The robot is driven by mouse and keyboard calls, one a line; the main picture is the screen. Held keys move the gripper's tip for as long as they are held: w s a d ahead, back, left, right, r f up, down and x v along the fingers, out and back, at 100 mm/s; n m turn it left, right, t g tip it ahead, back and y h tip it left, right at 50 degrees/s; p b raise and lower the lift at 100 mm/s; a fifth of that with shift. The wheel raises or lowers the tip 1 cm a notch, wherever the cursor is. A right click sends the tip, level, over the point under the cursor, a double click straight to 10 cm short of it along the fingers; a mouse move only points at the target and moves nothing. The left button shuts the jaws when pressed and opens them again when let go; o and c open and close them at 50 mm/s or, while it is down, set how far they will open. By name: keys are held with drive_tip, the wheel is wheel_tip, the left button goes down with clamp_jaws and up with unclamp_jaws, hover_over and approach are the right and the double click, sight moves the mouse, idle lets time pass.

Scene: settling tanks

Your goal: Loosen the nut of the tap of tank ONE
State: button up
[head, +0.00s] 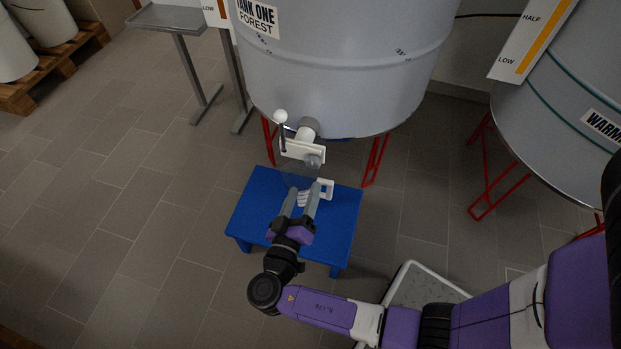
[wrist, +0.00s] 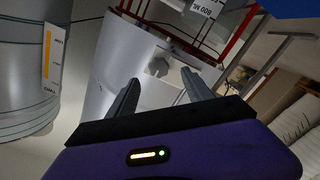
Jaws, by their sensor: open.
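Tank ONE (head: 340,70) is a large grey tank on red legs at the top of the head view. Its tap (head: 303,150) has a white plate, a dark lever with a white ball knob (head: 281,116) and a grey nut (head: 313,160) low on the plate's right. My gripper (head: 304,190) is open and empty, a little below the tap in the picture, its fingers pointing towards it. In the wrist view, a grey knobbed shape, apparently the nut (wrist: 158,66), shows between the open fingers, beyond their tips and apart from them.
A blue stool (head: 250,215) stands under the tap. A clear vessel with a white handle (head: 326,188) appears to stand on it, partly hidden by my gripper. A second tank (head: 560,120) stands at right, a grey side table (head: 165,18) at upper left. The tiled floor at left is clear.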

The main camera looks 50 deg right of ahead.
sight(312, 166)
drive_tip(key=shift+h, duration=0.3)
drive_tip(key=b+x, duration=0.1)
drive_tip(key=x, duration=0.7)
drive_tip(key=shift+a+r, duration=0.1)
drive_tip(key=shift+r, duration=0.05)
drive_tip(key=shift+c, duration=0.2)
clamp_jaws()
